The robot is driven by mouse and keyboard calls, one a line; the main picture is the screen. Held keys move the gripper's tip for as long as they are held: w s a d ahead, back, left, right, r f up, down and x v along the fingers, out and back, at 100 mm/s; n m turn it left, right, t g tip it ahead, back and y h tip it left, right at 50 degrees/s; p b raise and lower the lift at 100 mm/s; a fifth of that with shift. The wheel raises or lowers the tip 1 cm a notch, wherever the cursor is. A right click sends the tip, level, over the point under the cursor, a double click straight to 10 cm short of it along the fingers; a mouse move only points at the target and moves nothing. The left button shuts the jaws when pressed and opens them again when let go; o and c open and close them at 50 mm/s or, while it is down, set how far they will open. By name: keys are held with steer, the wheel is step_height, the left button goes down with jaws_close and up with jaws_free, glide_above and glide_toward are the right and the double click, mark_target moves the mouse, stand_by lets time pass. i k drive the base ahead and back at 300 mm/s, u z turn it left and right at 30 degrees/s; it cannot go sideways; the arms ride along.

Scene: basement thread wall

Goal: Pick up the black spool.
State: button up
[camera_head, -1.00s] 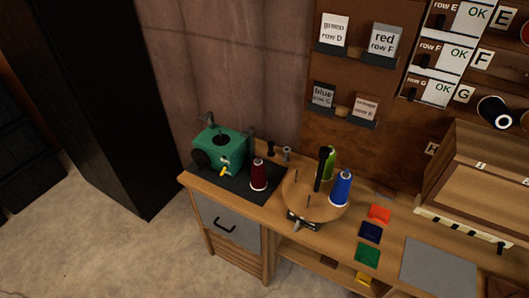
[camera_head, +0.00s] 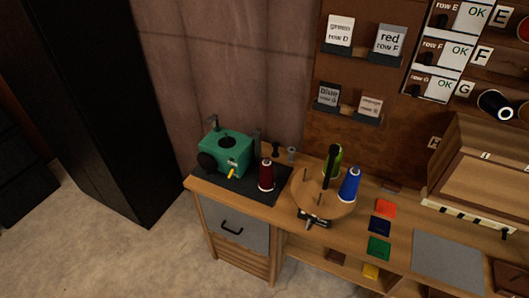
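A black spool (camera_head: 494,103) with a pale end lies on its side on the wall rack at the upper right of the head view, by the G label. Its far side is hidden. A tall thin black upright (camera_head: 329,167) stands on the round wooden turntable (camera_head: 306,204); I cannot tell what it is. My gripper is not in view.
A dark red spool (camera_head: 265,175) stands on a dark mat beside a green machine (camera_head: 227,153). Green (camera_head: 335,160) and blue (camera_head: 349,184) spools stand on the turntable. A wooden case (camera_head: 485,165) is below the black spool. Floor is clear at lower left.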

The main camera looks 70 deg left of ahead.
mark_target(276, 144)
steer(key=u, duration=0.2)
steer(key=k, duration=0.2)
steer(key=u, duration=2.35)
steer(key=k, duration=0.6)
steer(key=z, duration=0.25)
steer(key=i, duration=0.55)
steer(key=u, duration=0.05)
